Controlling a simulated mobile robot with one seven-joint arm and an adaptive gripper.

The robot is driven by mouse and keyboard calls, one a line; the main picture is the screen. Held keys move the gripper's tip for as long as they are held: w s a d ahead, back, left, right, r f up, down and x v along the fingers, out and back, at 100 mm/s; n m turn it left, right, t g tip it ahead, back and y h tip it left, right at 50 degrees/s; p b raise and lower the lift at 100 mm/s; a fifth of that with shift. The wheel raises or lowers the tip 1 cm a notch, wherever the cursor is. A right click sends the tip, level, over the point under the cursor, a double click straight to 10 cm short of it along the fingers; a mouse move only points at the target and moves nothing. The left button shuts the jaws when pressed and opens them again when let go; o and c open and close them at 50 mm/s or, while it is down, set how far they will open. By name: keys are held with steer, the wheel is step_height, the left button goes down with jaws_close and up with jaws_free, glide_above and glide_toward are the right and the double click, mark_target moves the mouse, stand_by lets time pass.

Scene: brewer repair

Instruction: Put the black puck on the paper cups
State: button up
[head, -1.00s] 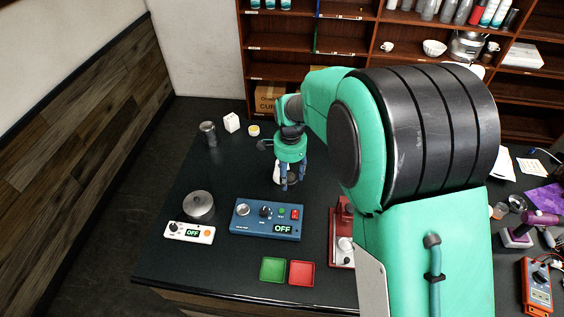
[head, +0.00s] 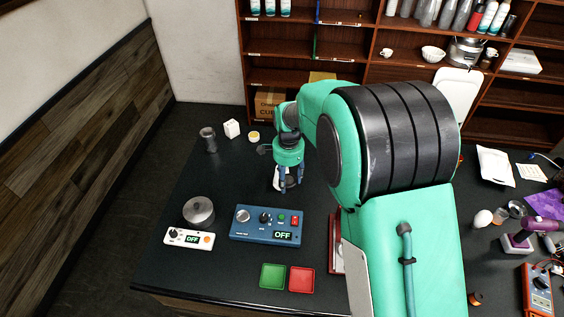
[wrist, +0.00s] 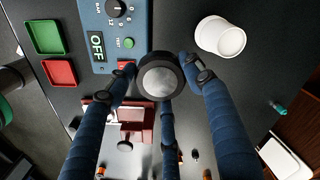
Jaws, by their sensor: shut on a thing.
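My gripper (head: 287,184), with blue fingers, is shut on the black puck (wrist: 160,76). The puck is round with a grey top face and sits between the fingertips in the wrist view. In the head view the puck (head: 292,182) shows only as a small dark shape, partly hidden by the fingers. The white paper cups (wrist: 220,37) stand beside the puck, apart from it, at the upper right of the wrist view. In the head view the cups (head: 277,181) show just left of the fingers. I cannot tell how high the puck is above the table.
A blue control box (head: 268,224) reading OFF stands in front of my gripper. Green (head: 272,276) and red (head: 302,279) trays lie nearer. A red machine (wrist: 132,118) is close by. A metal canister (head: 208,140) and white cube (head: 232,128) stand behind left. Table left of the cups is clear.

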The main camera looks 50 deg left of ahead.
steer(key=w+a, duration=0.2)
steer(key=a, duration=0.1)
steer(key=w+a+p, duration=0.1)
steer(key=w+a, duration=0.1)
steer(key=a, duration=0.2)
steer(key=w+a+f, duration=0.1)
steer(key=w+a, duration=0.1)
steer(key=a, duration=0.2)
steer(key=shift+w+a+f+p, duration=0.15)
steer(key=shift+a+p, duration=0.1)
steer(key=shift+p, duration=0.15)
steer(key=shift+f+p, duration=0.4)
steer(key=shift+f, duration=1.3)
steer(key=shift+f, duration=0.15)
steer(key=o, duration=1.4)
step_height(320, 180, up, 12)
steer(key=shift+r+b, duration=0.15)
steer(key=shift+b, duration=0.7)
